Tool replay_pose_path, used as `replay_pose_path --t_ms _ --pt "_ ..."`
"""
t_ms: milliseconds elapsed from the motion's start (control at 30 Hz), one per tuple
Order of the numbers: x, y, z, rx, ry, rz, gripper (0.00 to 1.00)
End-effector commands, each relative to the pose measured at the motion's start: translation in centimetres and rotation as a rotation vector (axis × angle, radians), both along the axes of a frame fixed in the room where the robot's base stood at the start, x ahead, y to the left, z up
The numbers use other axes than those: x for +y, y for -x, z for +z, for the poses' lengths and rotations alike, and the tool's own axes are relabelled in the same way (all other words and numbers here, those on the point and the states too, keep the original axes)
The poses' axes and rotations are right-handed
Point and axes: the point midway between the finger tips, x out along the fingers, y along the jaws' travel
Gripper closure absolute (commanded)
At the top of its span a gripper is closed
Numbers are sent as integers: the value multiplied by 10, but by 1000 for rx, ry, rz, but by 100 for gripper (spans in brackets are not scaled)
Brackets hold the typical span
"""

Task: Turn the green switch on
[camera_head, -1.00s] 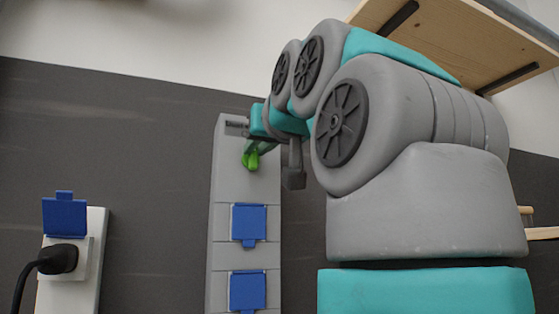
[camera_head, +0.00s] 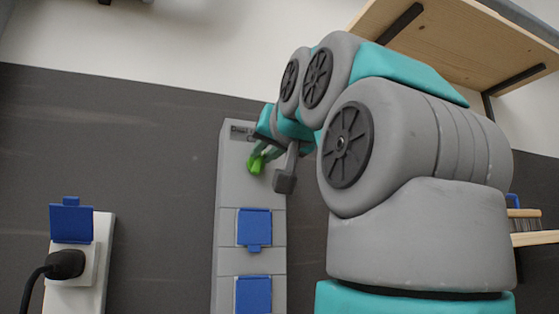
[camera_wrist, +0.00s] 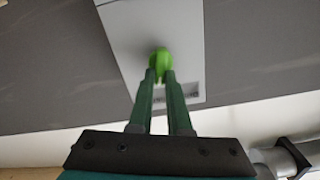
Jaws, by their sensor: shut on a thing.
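The green switch (camera_head: 255,164) is on the upper part of a tall grey panel (camera_head: 252,188) on the wall. In the wrist view the green switch (camera_wrist: 159,60) shows as a rounded knob at the tips of my fingers. My gripper (camera_wrist: 160,76) is shut on it, with one green finger on each side. In the head view my gripper (camera_head: 261,152) reaches the switch from the upper right. The switch's handle looks slanted, its lower end toward the left. My fingers hide part of it.
Two blue socket covers (camera_head: 254,228) are on the panel below the switch. At the left, a black plug (camera_head: 66,264) sits in a white socket box with a raised blue lid (camera_head: 71,220). A wooden shelf (camera_head: 447,40) hangs at the upper right, above my arm.

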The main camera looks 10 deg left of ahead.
Motion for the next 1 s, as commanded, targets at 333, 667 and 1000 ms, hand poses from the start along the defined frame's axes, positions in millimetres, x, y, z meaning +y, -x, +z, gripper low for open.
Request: replay_pose_path --t_ms 333,667,1000 --pt "-3 -4 -4 175 -276 -3 100" --pt "-5 -4 -5 337 -547 -1 100" --pt "-6 -5 -9 503 -812 -1 100"
